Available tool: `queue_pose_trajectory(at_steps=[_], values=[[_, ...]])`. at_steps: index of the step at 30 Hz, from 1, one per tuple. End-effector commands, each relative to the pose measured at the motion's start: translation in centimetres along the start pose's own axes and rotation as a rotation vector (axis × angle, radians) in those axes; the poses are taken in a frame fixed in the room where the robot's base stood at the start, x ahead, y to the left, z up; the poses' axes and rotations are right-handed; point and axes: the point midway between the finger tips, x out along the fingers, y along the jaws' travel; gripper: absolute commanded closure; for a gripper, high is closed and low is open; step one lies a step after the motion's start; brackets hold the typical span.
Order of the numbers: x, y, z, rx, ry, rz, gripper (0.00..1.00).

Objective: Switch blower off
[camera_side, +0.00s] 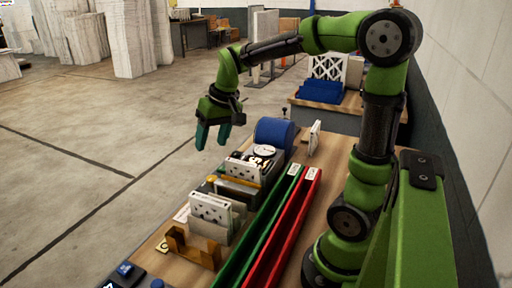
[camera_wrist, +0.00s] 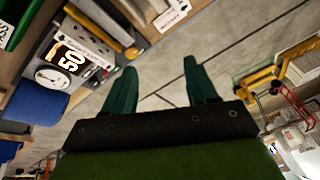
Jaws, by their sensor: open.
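A blue drum (camera_side: 275,132), which looks like the blower, stands on the bench behind a grey unit with a white round gauge (camera_side: 265,150) and a dark display (camera_wrist: 70,61) reading 50. The drum also shows at the left of the wrist view (camera_wrist: 35,103). A small dark lever (camera_side: 284,112) stands behind the drum; I cannot tell whether it is the blower's switch. Blue buttons or knobs (camera_side: 125,269) sit at the bench's near left corner. My gripper (camera_side: 211,142) is open and empty, above and left of the drum, touching nothing. Its fingers show in the wrist view (camera_wrist: 160,65).
A blue bin (camera_side: 320,91) stands on a rear table. Open floor lies left of the bench.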

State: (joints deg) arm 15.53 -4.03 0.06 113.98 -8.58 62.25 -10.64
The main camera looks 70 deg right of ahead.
Motion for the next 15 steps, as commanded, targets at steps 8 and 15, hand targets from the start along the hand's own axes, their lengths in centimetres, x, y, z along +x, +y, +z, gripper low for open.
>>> queue_pose_trajectory(at_steps=[8, 15], values=[[5.8, 7.7, -10.0, -0.117, -0.178, 0.102, 0.43], [8.5, 13.0, -15.0, -0.293, -0.284, 0.125, 0.43]])
